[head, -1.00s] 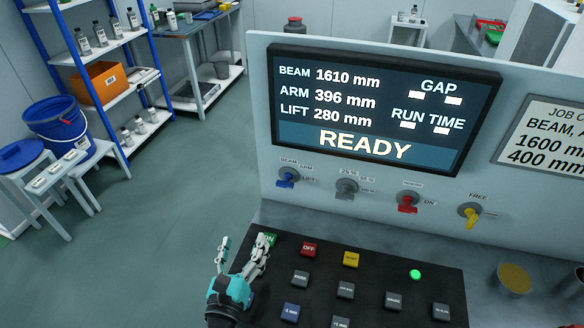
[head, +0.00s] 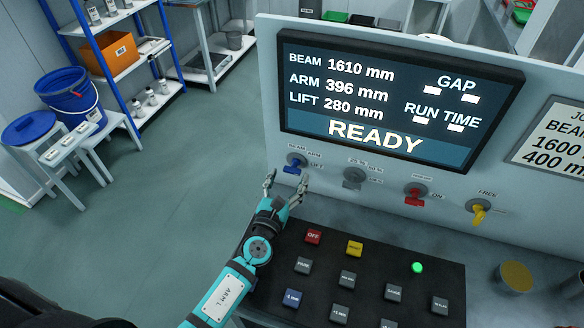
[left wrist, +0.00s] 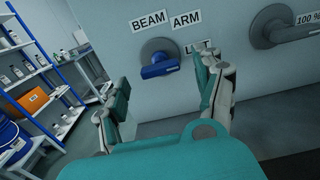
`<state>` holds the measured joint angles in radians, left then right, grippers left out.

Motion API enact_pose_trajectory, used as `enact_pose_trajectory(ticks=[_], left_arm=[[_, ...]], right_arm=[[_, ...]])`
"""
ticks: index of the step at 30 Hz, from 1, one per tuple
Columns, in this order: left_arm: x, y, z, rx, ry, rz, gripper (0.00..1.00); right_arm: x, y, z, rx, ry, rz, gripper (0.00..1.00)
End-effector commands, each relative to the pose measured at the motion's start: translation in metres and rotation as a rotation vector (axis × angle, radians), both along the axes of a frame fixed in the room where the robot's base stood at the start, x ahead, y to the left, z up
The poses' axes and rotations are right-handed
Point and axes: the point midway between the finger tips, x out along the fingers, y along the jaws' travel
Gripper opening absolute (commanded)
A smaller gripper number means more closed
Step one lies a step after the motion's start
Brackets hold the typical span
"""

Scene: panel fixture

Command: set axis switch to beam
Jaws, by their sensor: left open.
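The axis switch is a blue knob (head: 293,168) on a grey round base at the lower left of the panel. In the left wrist view the blue knob (left wrist: 160,69) lies between and beyond my fingers, under labels BEAM (left wrist: 149,21) and ARM (left wrist: 187,19). A third label, LIFT, is partly hidden by a finger. The handle lies roughly sideways, its exact setting unclear. My left gripper (head: 286,182) is open and empty, just below and in front of the knob, apparently not touching it. My right gripper is not in view.
The screen (head: 395,100) reads READY. A grey switch (head: 354,178), a red switch (head: 415,193) and a yellow switch (head: 479,210) stand to the right. The black keypad (head: 270,290) lies below, with several buttons and a lit green lamp (head: 417,267).

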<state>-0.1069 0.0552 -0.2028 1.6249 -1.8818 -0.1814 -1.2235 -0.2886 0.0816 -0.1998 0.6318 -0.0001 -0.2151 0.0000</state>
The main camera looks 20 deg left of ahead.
Motion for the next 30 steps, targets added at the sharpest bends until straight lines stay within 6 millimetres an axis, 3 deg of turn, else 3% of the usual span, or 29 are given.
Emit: enact_pose_trajectory(ticks=[6,13,18,30], left_arm=[[0.029,-0.001,0.0,-0.001,-0.001,0.0,0.69],[0.036,-0.001,0.0,-0.002,0.0,0.0,0.69],[0.036,-0.001,0.0,-0.002,0.0,0.001,0.69],[0.036,-0.001,0.0,-0.001,0.0,0.001,0.17]], right_arm=[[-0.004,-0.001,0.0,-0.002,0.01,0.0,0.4],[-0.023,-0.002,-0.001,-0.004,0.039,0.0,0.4],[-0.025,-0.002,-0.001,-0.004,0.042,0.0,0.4],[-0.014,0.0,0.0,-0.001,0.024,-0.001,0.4]])
